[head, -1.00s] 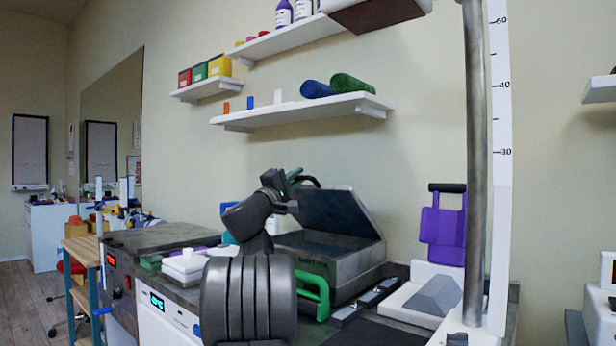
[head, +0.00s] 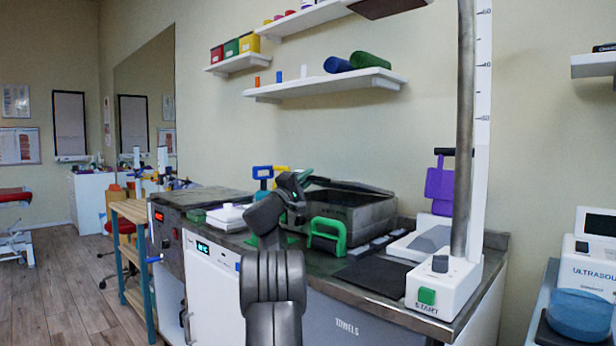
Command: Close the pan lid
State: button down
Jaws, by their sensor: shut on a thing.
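The pan is a grey metal box (head: 379,219) on the counter against the wall. My gripper (head: 303,180) is at the front left of the lid, shut on the lid's dark handle. The arm and gripper hide the box's left front part.
A green handle-shaped block (head: 327,236) stands right in front of the box. A white stacked item (head: 229,214) is to the left. A white unit with a green button (head: 431,292) and a metal pole (head: 463,140) stand at the right. Shelves (head: 325,84) hang above.

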jog(key=shift+f, duration=0.1)
jog(key=c, duration=1.6)
grip_release()
jog(key=shift+o, duration=0.2)
jog(key=v, duration=1.3)
jog(key=shift+s+a, duration=0.25)
jog(key=shift+a, duration=0.1)
jog(key=shift+f, duration=0.1)
jog(key=x, duration=1.4)
jog(key=shift+f, duration=0.1)
jog(key=shift+d, duration=0.1)
